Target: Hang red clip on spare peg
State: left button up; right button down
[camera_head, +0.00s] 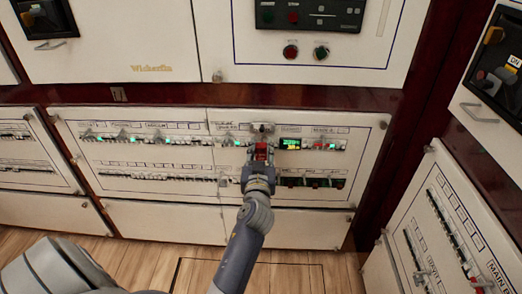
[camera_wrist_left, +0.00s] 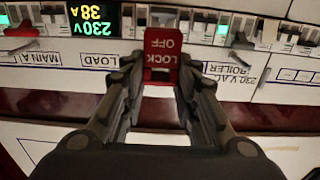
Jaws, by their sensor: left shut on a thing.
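The red clip (camera_wrist_left: 161,58), lettered "LOCK OFF", is between the fingertips of my left gripper (camera_wrist_left: 160,76) in the left wrist view. The lettering is upside down there. The gripper is shut on it, in front of the breaker row. In the head view the clip is a small red patch (camera_head: 262,149) just beyond my left gripper (camera_head: 260,164). Whether the clip touches a breaker is not clear. I cannot make out a spare peg for certain. My right gripper is not in view.
A lit display (camera_wrist_left: 92,20) reading 230V 38A sits beside the clip. The breaker panel (camera_head: 160,205) has an upper and a lower breaker row. A cabinet with the main breakers (camera_head: 455,235) stands at the right. The wooden floor (camera_head: 150,262) is in front.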

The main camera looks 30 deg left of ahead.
aim_at(261, 143)
pick_arm(q)
jog(key=shift+w+a, duration=0.3)
jog(key=shift+w, duration=0.15)
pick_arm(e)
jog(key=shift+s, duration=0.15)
pick_arm(q)
jog(key=shift+w, duration=0.1)
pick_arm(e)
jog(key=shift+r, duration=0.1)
pick_arm(q)
jog(key=shift+w+a, duration=0.2)
jog(key=shift+w, duration=0.1)
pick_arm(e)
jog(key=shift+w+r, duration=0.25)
pick_arm(q)
jog(key=shift+w+a, duration=0.15)
jog(key=shift+w, duration=0.1)
jog(key=shift+w, duration=0.1)
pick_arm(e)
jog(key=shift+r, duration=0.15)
pick_arm(q)
jog(key=shift+w+a, duration=0.2)
jog(key=shift+w, duration=0.05)
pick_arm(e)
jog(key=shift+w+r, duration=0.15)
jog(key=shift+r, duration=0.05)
